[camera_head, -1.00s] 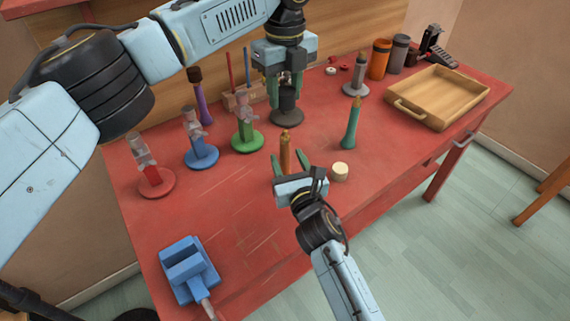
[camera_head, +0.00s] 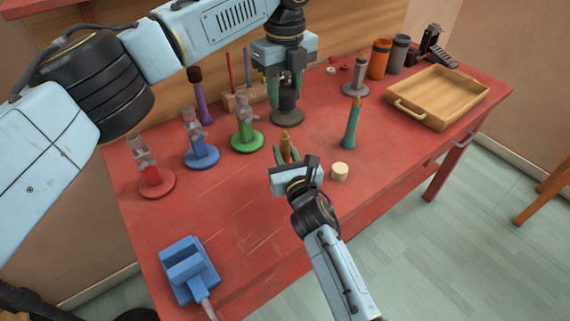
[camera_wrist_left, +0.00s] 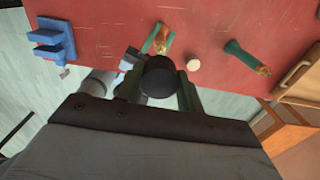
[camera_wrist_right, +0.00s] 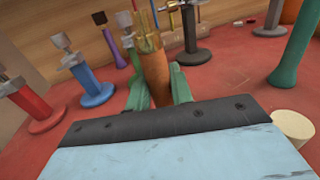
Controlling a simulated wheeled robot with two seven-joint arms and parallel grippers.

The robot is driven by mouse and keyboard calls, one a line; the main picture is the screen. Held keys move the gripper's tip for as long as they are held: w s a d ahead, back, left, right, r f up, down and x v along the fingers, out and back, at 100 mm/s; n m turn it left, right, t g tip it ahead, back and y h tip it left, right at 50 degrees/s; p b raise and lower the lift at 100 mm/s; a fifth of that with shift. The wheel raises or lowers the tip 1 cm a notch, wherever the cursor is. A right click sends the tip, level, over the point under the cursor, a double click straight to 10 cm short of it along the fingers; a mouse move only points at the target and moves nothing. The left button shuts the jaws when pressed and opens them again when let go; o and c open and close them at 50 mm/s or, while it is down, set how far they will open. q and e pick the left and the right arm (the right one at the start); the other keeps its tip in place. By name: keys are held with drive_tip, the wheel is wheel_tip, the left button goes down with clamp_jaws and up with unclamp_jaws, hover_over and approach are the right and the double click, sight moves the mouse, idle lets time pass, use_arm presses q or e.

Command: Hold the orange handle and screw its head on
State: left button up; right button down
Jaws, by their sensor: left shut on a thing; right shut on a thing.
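The orange handle (camera_head: 285,144) stands upright on the red table near its middle, with a yellowish narrower tip on top. My right gripper (camera_head: 286,157) is shut around its lower part; the handle also shows between the green fingers in the right wrist view (camera_wrist_right: 154,72). My left gripper (camera_head: 287,88) points down behind it and is shut on a dark round head (camera_wrist_left: 160,80), which fills the space between its fingers in the left wrist view. In the head view that head is above a dark grey stand (camera_head: 287,118), and its lower edge is hard to separate from it.
Red (camera_head: 156,182), blue (camera_head: 202,156) and green (camera_head: 247,139) stands with grey tops are at left. A teal handle (camera_head: 350,131) and a cream cylinder (camera_head: 340,172) stand right of the orange handle. A wooden tray (camera_head: 440,97) is at right, a blue fixture (camera_head: 188,268) front left.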

use_arm(q)
hover_over(285, 130)
drive_tip(key=shift+f, duration=2.45)
drive_tip(key=shift+f, duration=0.9)
drive_tip(key=shift+f, duration=0.55)
drive_tip(key=m, duration=1.3)
drive_tip(key=o, duration=1)
